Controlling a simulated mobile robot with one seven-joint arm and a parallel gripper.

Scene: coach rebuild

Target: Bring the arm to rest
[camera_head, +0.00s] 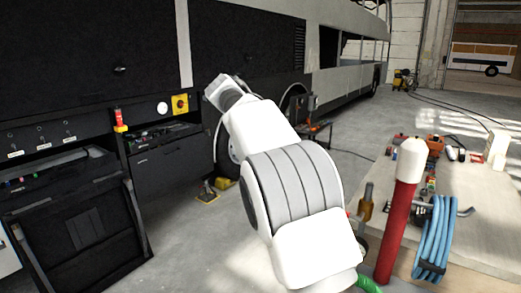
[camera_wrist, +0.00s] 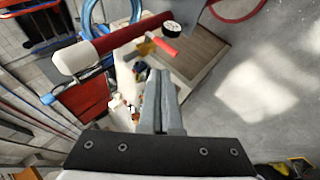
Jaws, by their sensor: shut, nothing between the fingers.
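My arm reaches up from the bottom middle of the head view as white and grey links, with its far end toward the coach side. The fingertips cannot be made out in the head view. In the wrist view my gripper (camera_wrist: 161,75) shows as two grey fingers lying together, shut and empty. Below the fingers in that view, some way off, are a workbench (camera_wrist: 206,55) and items on it. Nothing is seen touching the fingers.
A red post with a white cap (camera_head: 399,200) stands at the workbench (camera_head: 483,220) on the right, near a blue coiled hose (camera_head: 434,240). The coach (camera_head: 340,50) is behind. Grey floor (camera_head: 350,140) lies open between.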

